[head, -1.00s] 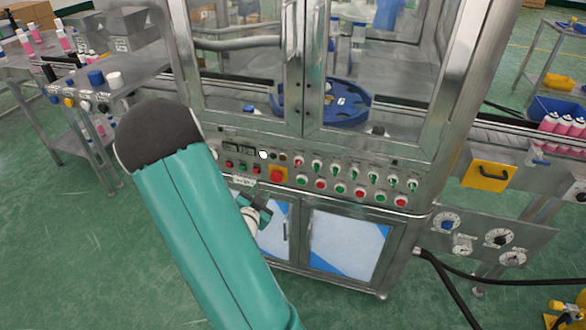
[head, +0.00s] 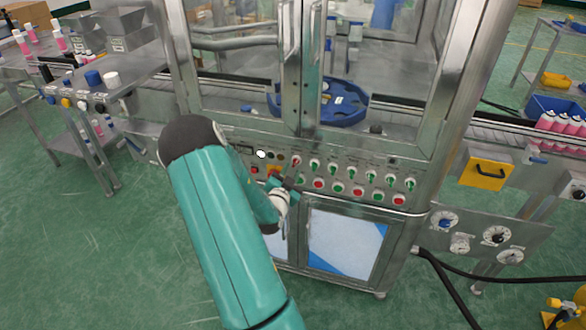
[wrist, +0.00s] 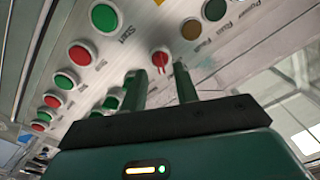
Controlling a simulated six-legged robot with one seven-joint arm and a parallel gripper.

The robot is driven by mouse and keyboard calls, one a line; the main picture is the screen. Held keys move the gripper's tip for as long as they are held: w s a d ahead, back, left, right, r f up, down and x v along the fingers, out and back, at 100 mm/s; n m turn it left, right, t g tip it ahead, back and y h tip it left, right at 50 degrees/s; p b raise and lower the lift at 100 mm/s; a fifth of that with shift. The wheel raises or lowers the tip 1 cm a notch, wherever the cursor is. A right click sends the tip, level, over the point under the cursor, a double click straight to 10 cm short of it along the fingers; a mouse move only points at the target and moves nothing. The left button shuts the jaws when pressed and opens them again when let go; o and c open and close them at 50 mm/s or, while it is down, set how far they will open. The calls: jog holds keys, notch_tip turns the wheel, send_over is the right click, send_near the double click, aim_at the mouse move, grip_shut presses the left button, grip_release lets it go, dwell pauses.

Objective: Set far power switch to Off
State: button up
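A red rotary switch (head: 296,161) with a white collar is at the left end of the upper row on the machine's control panel (head: 342,172). In the wrist view the red switch (wrist: 160,58) shows just beyond the gap between my fingertips. Its exact turn position is too small to tell. My gripper (wrist: 162,68) is open, with two dark green fingers pointing at the panel and nothing between them. In the head view my gripper (head: 292,181) is just below the red switch, close to the panel, and hides part of the lower button row.
Several green switches (head: 333,167) and red and green buttons (head: 318,184) lie to the right. In the wrist view a green Start button (wrist: 105,17) and dark indicator lamps (wrist: 191,29) flank the switch. Glass doors and a metal frame (head: 305,75) rise above the panel.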

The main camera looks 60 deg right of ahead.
aim_at(295, 163)
jog(key=shift+w+d, duration=0.2)
jog(key=shift+d, duration=1.15)
grip_shut()
jog(key=shift+n, duration=0.4)
jog(key=n, duration=0.5)
jog(key=shift+a, duration=0.1)
jog(key=n, duration=0.6)
